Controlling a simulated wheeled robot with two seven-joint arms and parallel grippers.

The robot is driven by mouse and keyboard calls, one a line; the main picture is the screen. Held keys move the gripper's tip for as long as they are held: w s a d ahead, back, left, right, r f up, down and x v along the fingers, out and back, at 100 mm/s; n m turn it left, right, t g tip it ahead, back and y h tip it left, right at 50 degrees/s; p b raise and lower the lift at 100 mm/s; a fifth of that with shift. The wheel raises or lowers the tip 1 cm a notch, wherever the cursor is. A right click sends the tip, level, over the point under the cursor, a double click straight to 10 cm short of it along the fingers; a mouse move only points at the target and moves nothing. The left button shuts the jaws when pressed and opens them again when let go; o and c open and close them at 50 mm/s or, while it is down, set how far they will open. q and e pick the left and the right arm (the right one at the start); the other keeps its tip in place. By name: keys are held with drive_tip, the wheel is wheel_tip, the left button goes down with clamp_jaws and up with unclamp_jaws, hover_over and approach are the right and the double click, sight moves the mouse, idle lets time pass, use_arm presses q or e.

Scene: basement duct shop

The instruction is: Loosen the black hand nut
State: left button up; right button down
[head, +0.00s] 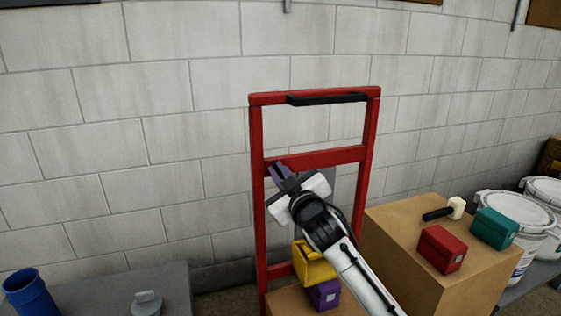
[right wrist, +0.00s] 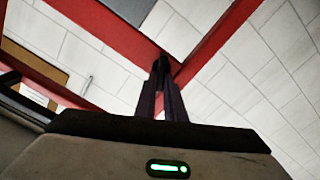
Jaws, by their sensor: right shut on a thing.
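My right gripper (head: 280,170) is at the left upright of the red frame (head: 318,158), near the joint with its middle crossbar. In the right wrist view its dark fingers (right wrist: 161,90) reach up to that joint and are shut on a small black piece (right wrist: 161,64), which I take to be the black hand nut. The fingers cover most of the nut, so its shape and how tight it sits cannot be told. In the head view I cannot make the nut out behind the fingers. My left gripper is not in view.
A cardboard box (head: 405,232) at right carries a red box (head: 441,249), a teal box (head: 494,228) and a mallet (head: 446,210). Yellow (head: 314,264) and purple (head: 323,294) boxes sit below my right arm. White buckets (head: 519,213) stand far right; a blue cup (head: 30,294) stands lower left.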

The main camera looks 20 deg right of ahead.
drive_tip(key=shift+a+r+n+p, duration=0.15)
drive_tip(key=shift+n+p, duration=0.5)
drive_tip(key=shift+n, duration=0.35)
use_arm(q)
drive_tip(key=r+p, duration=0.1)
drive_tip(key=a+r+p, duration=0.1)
drive_tip(key=p, duration=0.1)
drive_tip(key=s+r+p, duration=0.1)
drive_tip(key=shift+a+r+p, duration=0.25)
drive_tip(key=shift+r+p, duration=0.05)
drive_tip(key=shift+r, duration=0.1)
use_arm(e)
drive_tip(key=n, duration=0.3)
drive_tip(key=f+n, duration=0.1)
drive_tip(key=n, duration=0.6)
drive_tip(key=shift+a+f, duration=0.25)
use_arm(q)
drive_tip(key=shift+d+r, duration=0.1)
use_arm(e)
drive_tip(key=c, duration=1.8)
unclamp_jaws()
drive_tip(key=shift+c, duration=0.2)
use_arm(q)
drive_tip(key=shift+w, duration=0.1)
